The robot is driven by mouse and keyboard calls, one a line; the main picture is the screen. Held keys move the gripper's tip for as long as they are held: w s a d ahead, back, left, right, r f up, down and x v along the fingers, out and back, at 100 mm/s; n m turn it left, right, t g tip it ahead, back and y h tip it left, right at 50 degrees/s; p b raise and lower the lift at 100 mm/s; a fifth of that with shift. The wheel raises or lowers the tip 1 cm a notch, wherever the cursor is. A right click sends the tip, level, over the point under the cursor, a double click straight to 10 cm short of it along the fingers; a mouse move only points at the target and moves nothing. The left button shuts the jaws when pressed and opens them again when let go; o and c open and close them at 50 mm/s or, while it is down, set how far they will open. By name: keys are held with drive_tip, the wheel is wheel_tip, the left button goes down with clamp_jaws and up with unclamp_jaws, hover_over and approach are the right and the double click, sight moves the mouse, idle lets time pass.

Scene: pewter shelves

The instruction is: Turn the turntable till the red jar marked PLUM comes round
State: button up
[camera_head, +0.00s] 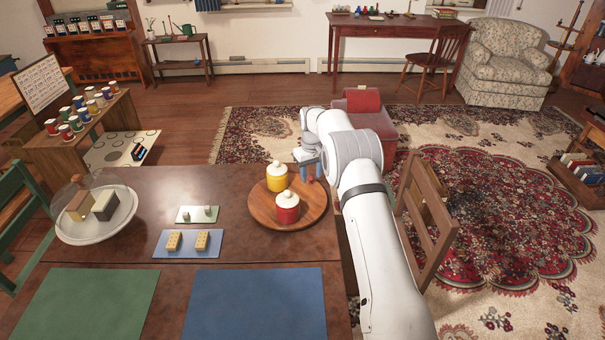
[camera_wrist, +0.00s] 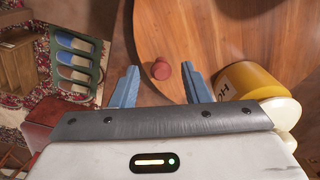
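The turntable (camera_head: 262,206) is a round wooden disc on the dark table; its edge also shows in the wrist view (camera_wrist: 215,30). A yellow jar (camera_head: 277,183) and a red jar (camera_head: 288,215), both with white lids, stand on it. I cannot read the red jar's label. A small red knob (camera_wrist: 161,70) stands near the disc's rim. My gripper (camera_head: 308,172) is at the far rim, its blue fingers open (camera_wrist: 162,82) on either side of the knob, apparently not touching it.
A glass-domed dish (camera_head: 98,228), a small white tray (camera_head: 197,220) and a blue tray (camera_head: 165,253) with yellow blocks are left of the turntable. Green and blue mats lie nearer. A wooden chair (camera_head: 428,228) stands right of my arm.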

wheel_tip(320, 180, up, 8)
drive_tip(key=shift+f, duration=0.2)
drive_tip(key=shift+r, duration=0.1)
idle(0.3)
